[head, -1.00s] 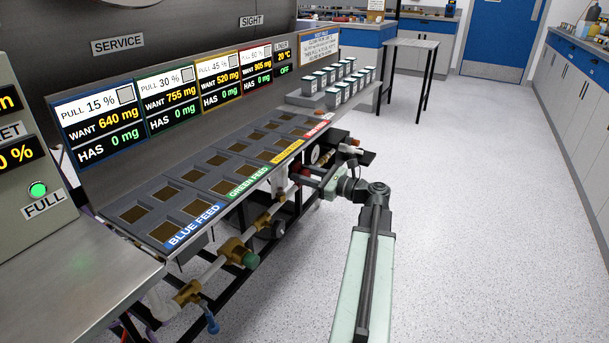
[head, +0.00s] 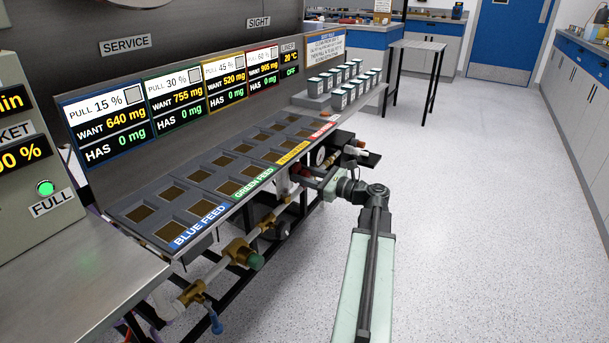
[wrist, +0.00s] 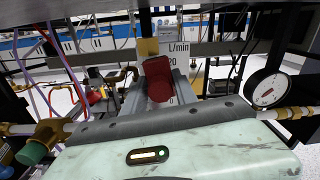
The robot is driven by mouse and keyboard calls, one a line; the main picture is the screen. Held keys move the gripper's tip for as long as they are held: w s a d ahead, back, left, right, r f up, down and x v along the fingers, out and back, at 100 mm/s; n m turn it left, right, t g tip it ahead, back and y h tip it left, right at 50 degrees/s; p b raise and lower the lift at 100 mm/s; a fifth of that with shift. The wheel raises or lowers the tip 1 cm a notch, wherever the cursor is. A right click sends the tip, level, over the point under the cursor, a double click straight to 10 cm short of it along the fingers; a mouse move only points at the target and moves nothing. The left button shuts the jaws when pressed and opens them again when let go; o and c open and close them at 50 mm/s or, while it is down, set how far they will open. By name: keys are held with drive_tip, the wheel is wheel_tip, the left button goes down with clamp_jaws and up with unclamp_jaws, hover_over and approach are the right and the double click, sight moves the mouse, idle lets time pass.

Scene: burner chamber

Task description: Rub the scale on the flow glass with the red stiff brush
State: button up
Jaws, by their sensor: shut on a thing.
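The red stiff brush (wrist: 158,78) stands upright in the middle of the wrist view. My gripper (wrist: 160,92) is shut on it, with a grey finger on each side. The flow glass scale (wrist: 178,54) shows just behind the brush, marked "L/min" and "20". The brush covers much of it, and I cannot tell whether its bristles touch the glass. In the head view my gripper (head: 313,176) reaches left under the feed bench among the pipework. The brush and the flow glass cannot be made out clearly there.
A round gauge (wrist: 267,89) stands close on the right in the wrist view. A green-capped brass valve (wrist: 42,140) and a red knob (wrist: 94,97) are on the left. The feed bench (head: 150,235) overhangs the pipes. The floor (head: 470,210) to the right is clear.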

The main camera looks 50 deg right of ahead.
drive_tip(key=shift+s+a, duration=0.25)
drive_tip(key=shift+a, duration=0.6)
drive_tip(key=shift+s+a, duration=0.25)
drive_tip(key=shift+a, duration=0.6)
drive_tip(key=shift+w, duration=0.15)
drive_tip(key=shift+w+d, duration=0.2)
drive_tip(key=shift+d, duration=0.8)
drive_tip(key=shift+w+d, duration=0.2)
drive_tip(key=shift+d, duration=0.8)
drive_tip(key=shift+v, duration=3.05)
